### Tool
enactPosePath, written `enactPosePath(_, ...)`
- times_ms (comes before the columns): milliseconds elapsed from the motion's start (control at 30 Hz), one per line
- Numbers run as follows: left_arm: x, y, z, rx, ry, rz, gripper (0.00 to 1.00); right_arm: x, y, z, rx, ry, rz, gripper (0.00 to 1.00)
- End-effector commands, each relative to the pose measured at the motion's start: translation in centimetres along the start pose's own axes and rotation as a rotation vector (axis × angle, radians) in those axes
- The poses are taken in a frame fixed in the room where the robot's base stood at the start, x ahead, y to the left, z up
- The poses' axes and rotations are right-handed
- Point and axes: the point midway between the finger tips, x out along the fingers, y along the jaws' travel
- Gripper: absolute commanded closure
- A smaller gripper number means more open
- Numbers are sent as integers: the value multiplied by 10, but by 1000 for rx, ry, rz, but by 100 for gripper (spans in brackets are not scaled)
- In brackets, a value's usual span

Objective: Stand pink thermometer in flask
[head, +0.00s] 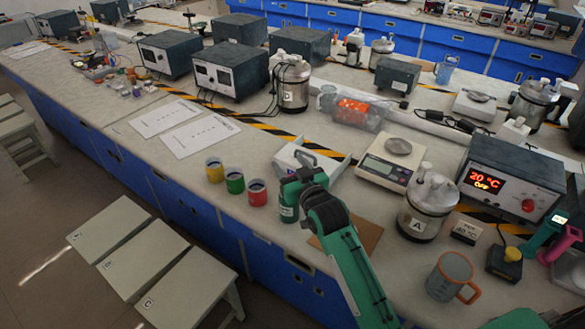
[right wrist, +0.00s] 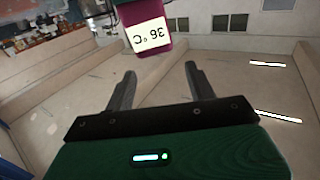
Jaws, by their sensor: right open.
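The pink thermometer (right wrist: 147,30) is at the top of the right wrist view. Its white display reads 36 °C upside down. It lies ahead of my right gripper (right wrist: 160,72), whose two dark fingers are apart with nothing between them. In the head view a pink upright device (head: 562,245) beside a green one (head: 540,236) at the right edge looks like it. A silver lidded flask marked A (head: 422,215) stands on the bench.
Around the flask are a scale (head: 385,172), a heater box reading 20 °C (head: 510,187), a 40 °C block (head: 466,232) and an orange-rimmed mug (head: 450,275). Yellow, green and red cups stand left of my arm. Similar lidded vessels (head: 292,88) stand farther back.

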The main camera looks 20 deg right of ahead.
Motion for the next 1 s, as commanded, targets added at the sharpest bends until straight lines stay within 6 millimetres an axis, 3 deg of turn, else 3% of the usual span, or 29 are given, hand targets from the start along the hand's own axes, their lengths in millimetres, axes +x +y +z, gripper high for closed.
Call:
enactPosePath(167,3,0,0,0,0,0,28,-12,0,2,0,-1,0,44)
enactPosePath(467,15,0,1,0,-3,0,28,-72,0,3,0,-1,0,44)
enactPosePath(700,18,0,-16,-2,13,-1,28,-116,0,2,-1,-2,0,44)
enactPosePath(1000,18,-2,-23,-5,19,-3,28,-138,0,0,0,0,0,44)
